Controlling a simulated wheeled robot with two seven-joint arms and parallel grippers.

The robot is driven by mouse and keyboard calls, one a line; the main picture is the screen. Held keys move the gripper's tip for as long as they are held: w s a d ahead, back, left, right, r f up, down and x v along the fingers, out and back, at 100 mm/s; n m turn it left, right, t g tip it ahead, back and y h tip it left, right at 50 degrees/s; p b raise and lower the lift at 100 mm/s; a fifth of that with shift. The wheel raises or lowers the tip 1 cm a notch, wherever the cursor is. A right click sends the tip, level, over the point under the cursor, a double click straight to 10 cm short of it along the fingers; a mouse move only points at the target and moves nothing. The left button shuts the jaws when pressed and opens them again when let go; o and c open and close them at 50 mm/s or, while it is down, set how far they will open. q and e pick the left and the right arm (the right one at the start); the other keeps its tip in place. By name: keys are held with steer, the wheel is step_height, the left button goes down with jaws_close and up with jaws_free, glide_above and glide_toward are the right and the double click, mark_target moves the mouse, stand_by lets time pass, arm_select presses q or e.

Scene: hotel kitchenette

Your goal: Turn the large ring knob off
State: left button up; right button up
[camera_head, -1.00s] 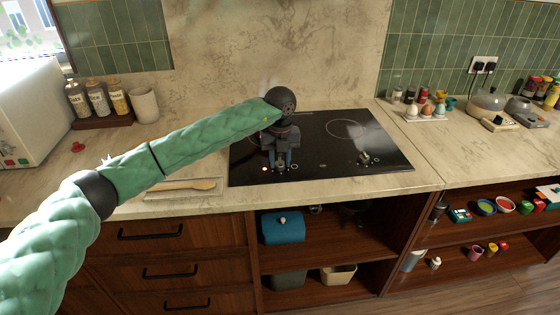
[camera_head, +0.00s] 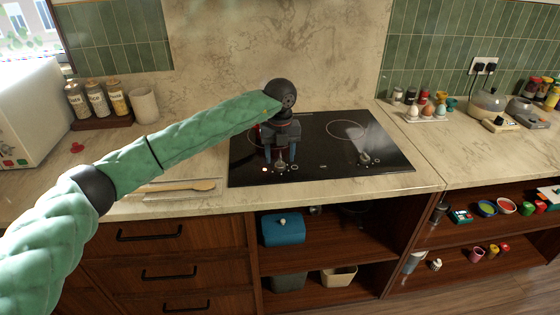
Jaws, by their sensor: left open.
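The black glass cooktop (camera_head: 318,170) is set in the counter. A small knob (camera_head: 280,165) stands at its front left, and another knob (camera_head: 364,158) stands at its front right. A red glow shows on the left burner (camera_head: 258,128), mostly hidden behind my gripper. My left gripper (camera_head: 280,156) points down over the left knob. It is open, with its fingers on either side of the knob; I cannot tell whether they touch it. My right gripper is not in view.
A wooden spoon (camera_head: 190,187) lies on a board left of the cooktop. Jars (camera_head: 97,98) and a cup (camera_head: 144,105) stand at the back left. An egg tray (camera_head: 427,115) stands right of the cooktop. The right burner (camera_head: 347,129) is clear.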

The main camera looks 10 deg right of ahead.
mark_target(280, 161)
arm_select(q)
step_height(280, 161, up, 4)
steer(key=shift+b, duration=0.55)
steer(key=shift+r, duration=0.8)
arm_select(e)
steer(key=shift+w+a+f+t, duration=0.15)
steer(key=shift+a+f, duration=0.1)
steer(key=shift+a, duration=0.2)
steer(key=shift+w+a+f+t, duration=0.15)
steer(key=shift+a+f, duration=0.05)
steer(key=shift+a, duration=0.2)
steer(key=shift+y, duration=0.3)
